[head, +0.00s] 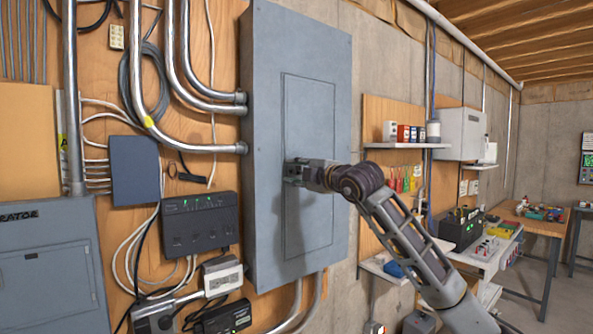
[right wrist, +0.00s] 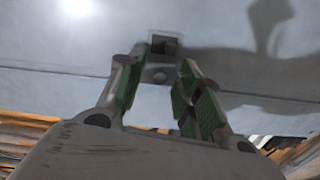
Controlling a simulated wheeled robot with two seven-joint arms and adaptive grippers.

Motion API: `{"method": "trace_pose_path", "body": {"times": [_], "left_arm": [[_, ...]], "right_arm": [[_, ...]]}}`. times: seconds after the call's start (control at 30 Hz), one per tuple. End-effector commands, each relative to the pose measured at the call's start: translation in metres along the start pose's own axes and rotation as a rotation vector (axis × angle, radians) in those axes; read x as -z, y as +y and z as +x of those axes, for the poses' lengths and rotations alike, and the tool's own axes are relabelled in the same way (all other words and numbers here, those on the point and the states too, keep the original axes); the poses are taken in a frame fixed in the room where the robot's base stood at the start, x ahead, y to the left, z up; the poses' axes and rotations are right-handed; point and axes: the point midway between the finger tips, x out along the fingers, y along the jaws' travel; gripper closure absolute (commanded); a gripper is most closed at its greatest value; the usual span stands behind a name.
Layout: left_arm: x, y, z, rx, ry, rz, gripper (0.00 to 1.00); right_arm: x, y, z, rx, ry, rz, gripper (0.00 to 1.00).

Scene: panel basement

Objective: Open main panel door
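The main panel (head: 268,240) is a tall grey metal box on the wall in the head view. Its door (head: 310,110) is a narrower rectangle in the front face and lies flush, shut. My right gripper (head: 290,172) is at the door's left edge, about mid-height, and hides that part of the edge. In the right wrist view, a small square dark latch (right wrist: 164,44) shows in the grey face. The green-padded fingers of my right gripper (right wrist: 161,66) are apart, either side of the latch; I cannot tell whether they touch it. My left gripper is not in view.
Conduits (head: 188,110) and a blue-grey box (head: 134,170) are left of the panel. A second grey panel (head: 45,270) is at lower left. A shelf (head: 405,145) and a workbench (head: 535,222) stand to the right. The space before the door holds only my right arm.

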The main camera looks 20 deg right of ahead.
Motion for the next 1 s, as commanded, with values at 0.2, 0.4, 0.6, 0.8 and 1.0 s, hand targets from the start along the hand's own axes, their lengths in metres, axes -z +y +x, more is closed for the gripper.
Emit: {"method": "trace_pose_path", "body": {"times": [0.2, 0.4, 0.6, 0.8, 1.0], "left_arm": [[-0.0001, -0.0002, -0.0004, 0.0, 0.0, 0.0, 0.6], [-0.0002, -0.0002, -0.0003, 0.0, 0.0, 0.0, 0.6], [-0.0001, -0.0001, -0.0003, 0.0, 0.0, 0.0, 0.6], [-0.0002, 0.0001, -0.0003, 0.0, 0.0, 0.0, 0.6], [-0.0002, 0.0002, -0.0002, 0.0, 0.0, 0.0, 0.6]], "right_arm": [[0.0002, -0.0007, 0.0021, 0.001, 0.0, 0.0, 0.65], [0.0002, -0.0009, 0.002, 0.001, 0.0, 0.0, 0.74], [0.0001, -0.0009, 0.0019, 0.001, 0.0, 0.0, 0.99], [0.0, -0.001, 0.0019, 0.001, 0.0, 0.0, 1.0], [-0.0002, -0.0011, 0.0017, 0.002, 0.001, 0.0, 1.0]]}}
